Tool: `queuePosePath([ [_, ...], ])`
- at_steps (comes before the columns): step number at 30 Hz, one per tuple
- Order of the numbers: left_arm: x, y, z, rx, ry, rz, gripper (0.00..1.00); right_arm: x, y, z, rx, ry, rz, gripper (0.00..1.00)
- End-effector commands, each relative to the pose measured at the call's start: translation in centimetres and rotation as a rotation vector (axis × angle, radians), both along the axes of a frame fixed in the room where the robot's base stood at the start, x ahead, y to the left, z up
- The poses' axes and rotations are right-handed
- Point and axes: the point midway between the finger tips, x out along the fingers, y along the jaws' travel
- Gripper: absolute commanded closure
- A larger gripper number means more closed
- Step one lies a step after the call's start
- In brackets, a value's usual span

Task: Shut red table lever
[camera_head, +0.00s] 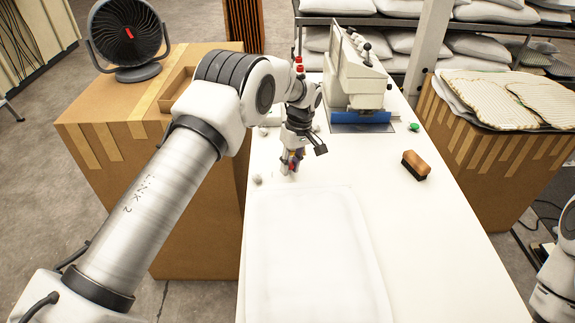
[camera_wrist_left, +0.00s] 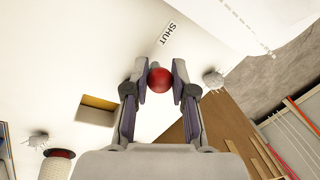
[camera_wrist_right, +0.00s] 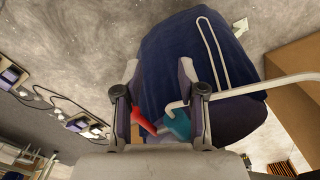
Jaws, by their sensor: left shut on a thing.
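The red ball knob of the lever (camera_wrist_left: 160,79) sits between the fingertips of my left gripper (camera_wrist_left: 160,72), which is shut on it. A white label reading SHUT (camera_wrist_left: 168,33) lies on the white table just beyond the knob. In the head view my left gripper (camera_head: 290,170) points down at the table, and a bit of the red knob shows between its fingers. The lever's stem and base are hidden. In its wrist view my right gripper (camera_wrist_right: 159,75) has its fingers apart, away from the lever.
A flat white pillow cover (camera_head: 310,255) lies on the table close to the left gripper. A brown brush (camera_head: 415,165) and a white sewing machine (camera_head: 355,75) stand farther back. A carton with a fan (camera_head: 128,38) is left. Dark blue cloth (camera_wrist_right: 215,75) is near the right gripper.

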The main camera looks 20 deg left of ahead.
Motion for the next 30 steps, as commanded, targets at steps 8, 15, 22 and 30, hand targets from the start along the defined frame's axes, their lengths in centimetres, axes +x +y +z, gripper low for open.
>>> queuePosePath([
  [8, -0.38, -0.27, -0.76, -0.002, 0.016, 0.037, 1.00, 0.00, 0.00, -0.20, 0.000, 0.000, 0.000, 0.60],
  [15, -0.41, -0.27, -0.79, -0.002, 0.017, 0.037, 1.00, 0.00, 0.00, -0.21, 0.000, 0.000, 0.000, 0.60],
  [22, -0.37, -0.25, -0.71, -0.001, 0.016, 0.035, 0.49, 0.00, 0.00, -0.20, 0.000, 0.000, 0.000, 0.60],
  [30, -0.16, -0.21, -0.34, -0.001, 0.009, 0.036, 0.49, 0.00, 0.00, -0.13, 0.000, 0.000, 0.000, 0.60],
])
